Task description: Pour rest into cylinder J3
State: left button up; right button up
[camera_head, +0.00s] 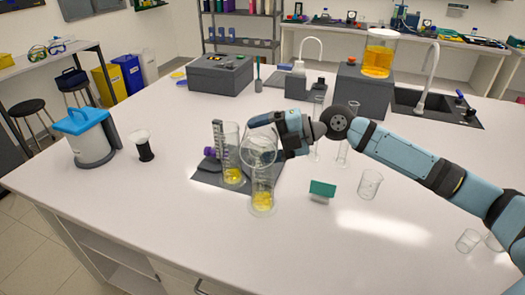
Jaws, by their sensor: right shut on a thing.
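My right gripper (281,133) is shut on a clear glass vessel (257,152), which looks tilted. The vessel is in front of or over a clear glass cylinder (262,195) with yellow liquid low inside; I cannot tell whether they touch. A second clear cylinder (232,160), also with yellow liquid at its bottom, stands just left on a dark mat (207,175). Two slim, clear glass cylinders stand behind the gripper, one on the left (316,130) and one on the right (346,140). No J3 marking is readable. My left gripper is not in view.
A green card (322,188) and an empty beaker (369,184) stand to the right. A blue-lidded container (86,138) and a small black-based vessel (144,148) stand left. A tank of orange liquid (378,55) is at the back. The table's front is clear.

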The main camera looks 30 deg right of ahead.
aim_at(274, 125)
jog(key=shift+w+d+r, duration=0.1)
jog(key=shift+w, duration=0.05)
dwell(0.8)
jog(key=shift+w+m+b, duration=0.1)
jog(key=shift+m+b, duration=0.25)
jog(key=shift+m, duration=0.05)
jog(key=shift+w+d+r+m+g+y+b, duration=0.5)
jog(key=shift+w+m+g+b, duration=0.15)
jog(key=shift+m, duration=0.35)
jog(key=shift+w+d+r+m, duration=0.15)
jog(key=shift+w+d+m, duration=0.15)
jog(key=shift+m, duration=0.2)
jog(key=shift+w+d+r+m+g+y+b, duration=0.1)
jog(key=shift+w+d+m+g+y+b, duration=0.1)
jog(key=shift+w+m+y, duration=0.25)
jog(key=shift+w+d+r+m+g+y+b, duration=0.1)
jog(key=shift+w+d+m+g+y+b, duration=0.15)
jog(key=shift+m, duration=0.4)
jog(key=shift+f, duration=0.1)
